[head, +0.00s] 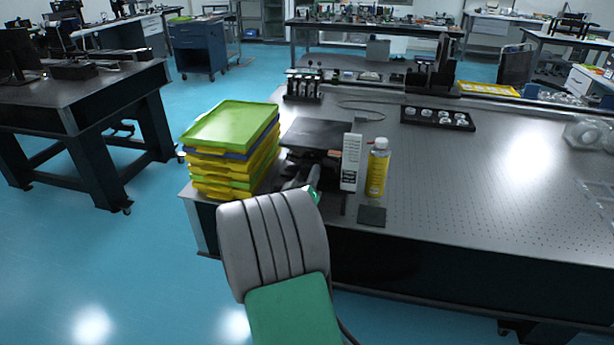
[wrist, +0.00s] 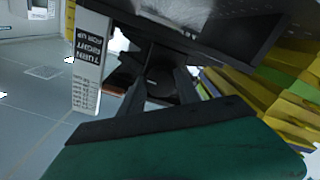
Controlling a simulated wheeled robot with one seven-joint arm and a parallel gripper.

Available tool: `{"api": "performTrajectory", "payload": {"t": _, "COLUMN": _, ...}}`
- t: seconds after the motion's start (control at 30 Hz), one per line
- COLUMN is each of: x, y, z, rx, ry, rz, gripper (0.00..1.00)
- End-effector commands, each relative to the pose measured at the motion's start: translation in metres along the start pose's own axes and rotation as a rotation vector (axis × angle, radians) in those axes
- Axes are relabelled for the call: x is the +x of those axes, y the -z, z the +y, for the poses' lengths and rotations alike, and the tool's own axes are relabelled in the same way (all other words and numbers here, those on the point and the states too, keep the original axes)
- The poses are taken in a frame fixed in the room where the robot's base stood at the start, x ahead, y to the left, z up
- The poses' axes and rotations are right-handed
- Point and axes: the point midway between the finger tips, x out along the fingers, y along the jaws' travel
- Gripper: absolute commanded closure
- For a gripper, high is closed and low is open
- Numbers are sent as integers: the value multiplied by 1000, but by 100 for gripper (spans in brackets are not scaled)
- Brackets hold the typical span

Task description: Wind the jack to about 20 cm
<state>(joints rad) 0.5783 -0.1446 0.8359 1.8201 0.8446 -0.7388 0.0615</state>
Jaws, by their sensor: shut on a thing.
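The jack has a flat dark top plate (head: 318,135) and stands at the near left of the optical table, its plate raised above the tabletop. In the wrist view the underside of the plate (wrist: 215,30) crosses the top. My gripper (wrist: 160,88) is shut on the jack's dark round knob (wrist: 160,76) below the plate. In the head view my own arm hides most of the gripper and knob. A white upright scale (head: 351,162) stands just right of the jack. In the wrist view the scale (wrist: 91,60) reads "TURN RIGHT FOR UP"; its small marks are unreadable.
Stacked yellow, green and blue trays (head: 232,140) stand close left of the jack. A yellow bottle (head: 377,168) stands right of the scale, with a dark square pad (head: 372,216) in front. The perforated optical table (head: 470,190) is largely clear to the right.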

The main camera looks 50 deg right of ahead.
Motion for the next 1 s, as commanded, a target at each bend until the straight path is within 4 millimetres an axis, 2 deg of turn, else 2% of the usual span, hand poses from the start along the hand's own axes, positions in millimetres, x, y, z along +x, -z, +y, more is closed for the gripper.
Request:
{"api": "performTrajectory", "payload": {"t": 0.3, "x": 0, "y": -1, "z": 0, "rx": -106, "ry": 1, "rz": -2, "gripper": 100}}
{"api": "performTrajectory", "payload": {"t": 0.73, "x": 0, "y": -1, "z": 0, "rx": -117, "ry": 1, "rz": -2, "gripper": 100}}
{"api": "performTrajectory", "payload": {"t": 0.77, "x": 0, "y": -1, "z": 0, "rx": -117, "ry": 1, "rz": -2, "gripper": 59}}
{"api": "performTrajectory", "payload": {"t": 1.0, "x": 0, "y": -1, "z": 0, "rx": -116, "ry": 0, "rz": -1, "gripper": 40}}
